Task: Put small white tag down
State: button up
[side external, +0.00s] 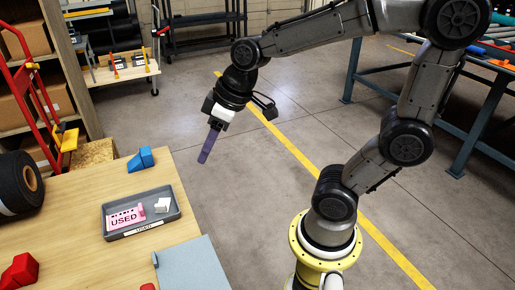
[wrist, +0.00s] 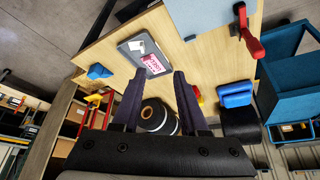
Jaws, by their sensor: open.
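The small white tag (side external: 162,205) lies in a shallow grey tray (side external: 168,217) on the wooden table, to the right of a pink tag marked USED (side external: 124,218). In the wrist view the white tag (wrist: 137,46) and the pink tag (wrist: 152,63) show inside the tray. My gripper (side external: 204,158) is raised beyond the table's right edge, up and right of the tray in the side view, apart from it. In the wrist view my gripper (wrist: 159,74) has its two dark fingers spread with nothing held between them.
A blue block (side external: 141,160) sits behind the tray and a red block (side external: 20,271) at the front left. A black roll (side external: 16,184) stands at the left edge. A grey-blue mat (side external: 190,265) lies at the front right. Bare wood surrounds the tray.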

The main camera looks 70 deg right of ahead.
jog(key=s+d+r+m+h, duration=0.1)
jog(key=s+m, duration=0.1)
jog(key=s, duration=0.9)
jog(key=shift+s+t, duration=0.2)
jog(key=shift+t, duration=0.2)
